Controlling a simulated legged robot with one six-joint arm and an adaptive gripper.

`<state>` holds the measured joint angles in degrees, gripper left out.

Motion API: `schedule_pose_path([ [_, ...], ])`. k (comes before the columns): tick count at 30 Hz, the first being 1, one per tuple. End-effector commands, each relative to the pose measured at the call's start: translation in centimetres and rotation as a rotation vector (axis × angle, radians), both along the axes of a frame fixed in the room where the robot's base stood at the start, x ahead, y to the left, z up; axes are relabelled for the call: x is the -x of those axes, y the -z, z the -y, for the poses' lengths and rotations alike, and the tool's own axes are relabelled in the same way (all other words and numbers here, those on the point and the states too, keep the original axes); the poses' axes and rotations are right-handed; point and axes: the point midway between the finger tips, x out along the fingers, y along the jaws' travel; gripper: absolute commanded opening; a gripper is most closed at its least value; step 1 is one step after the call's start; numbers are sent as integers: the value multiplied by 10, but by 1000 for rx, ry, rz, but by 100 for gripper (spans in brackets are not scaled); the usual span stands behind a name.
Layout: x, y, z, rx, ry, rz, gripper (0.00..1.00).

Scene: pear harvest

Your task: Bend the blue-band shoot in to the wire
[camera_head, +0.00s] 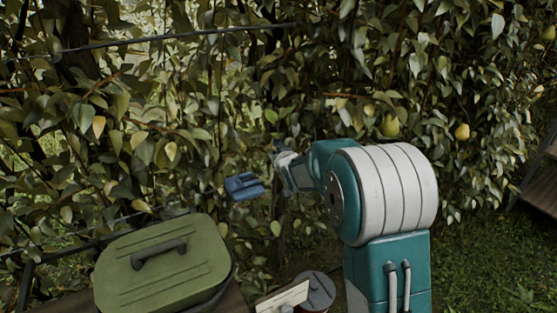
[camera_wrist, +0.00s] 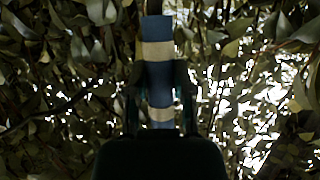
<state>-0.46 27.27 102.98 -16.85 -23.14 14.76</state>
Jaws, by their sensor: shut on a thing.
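In the wrist view, my gripper (camera_wrist: 159,100) is shut on the blue-band shoot (camera_wrist: 158,75), at an upright stretch banded in blue and cream. The dark fingers lie on both sides of it, and the banded part reaches past the fingertips. There the shoot is not clear among the leaves. A dark wire (camera_head: 180,38) crosses the upper left, well above my gripper.
A green box with a dark handle (camera_head: 165,268) stands at the lower left. A round grey-lidded tin (camera_head: 318,290) and a pale card (camera_head: 283,297) are at the bottom. Dense foliage fills the back, with pears (camera_head: 390,125) at the right. Open grass (camera_head: 480,265) lies at the lower right.

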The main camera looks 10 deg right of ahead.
Motion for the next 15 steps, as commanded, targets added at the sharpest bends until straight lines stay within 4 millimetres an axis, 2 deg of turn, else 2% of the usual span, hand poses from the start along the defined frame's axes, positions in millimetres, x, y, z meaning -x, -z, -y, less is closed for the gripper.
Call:
schedule_pose_path([
  [9,-27,3,-11,29,-6,-94,0],
  [15,-36,2,-13,40,2,-117,0],
])
